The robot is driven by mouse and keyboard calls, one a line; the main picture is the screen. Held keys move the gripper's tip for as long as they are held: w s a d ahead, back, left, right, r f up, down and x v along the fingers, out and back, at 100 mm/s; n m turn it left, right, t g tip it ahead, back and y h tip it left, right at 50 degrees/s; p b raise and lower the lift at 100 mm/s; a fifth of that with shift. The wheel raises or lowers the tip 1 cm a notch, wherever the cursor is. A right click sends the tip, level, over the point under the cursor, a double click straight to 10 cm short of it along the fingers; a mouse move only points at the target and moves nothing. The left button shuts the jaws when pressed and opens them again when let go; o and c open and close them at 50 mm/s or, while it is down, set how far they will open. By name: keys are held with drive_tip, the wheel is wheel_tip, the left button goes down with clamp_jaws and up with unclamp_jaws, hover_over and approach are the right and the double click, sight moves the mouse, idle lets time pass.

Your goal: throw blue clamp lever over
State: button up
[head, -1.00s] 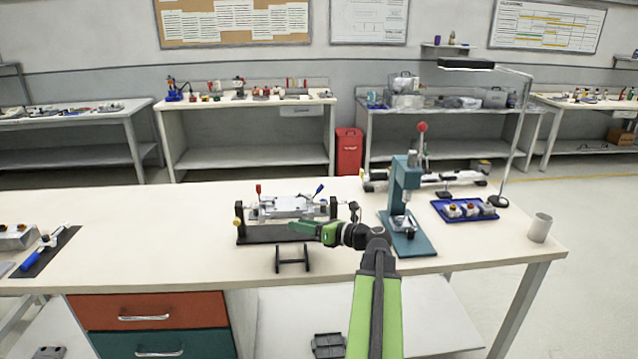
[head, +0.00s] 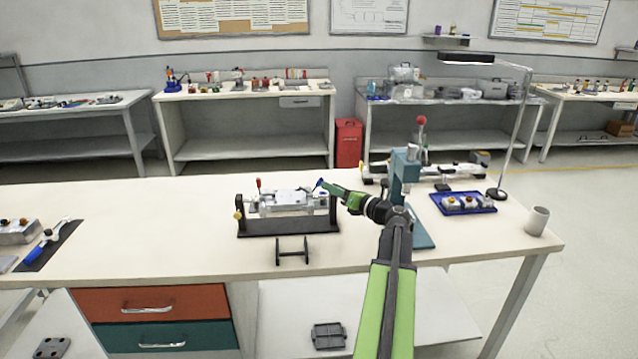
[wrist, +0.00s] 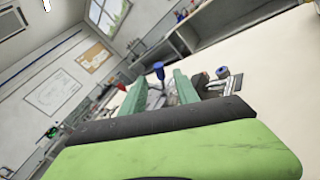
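The clamp fixture (head: 290,208) stands on the workbench, a silver block on a dark base between black uprights. A red-knobbed lever (head: 259,184) rises at its left. The blue clamp lever (head: 319,183) shows at its right, its knob at the tip of my gripper (head: 328,187). In the wrist view, my two green fingers (wrist: 160,84) are apart, and the blue knob (wrist: 158,67) shows in the gap between them, near or just past the tips. I cannot tell whether they touch it. The lever's shaft is mostly hidden.
A small black stand (head: 292,251) is in front of the fixture. A teal press (head: 405,180) stands right, partly behind my arm.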

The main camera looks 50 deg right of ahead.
sight(320, 181)
drive_tip(key=w, duration=0.6)
drive_tip(key=shift+w, duration=0.15)
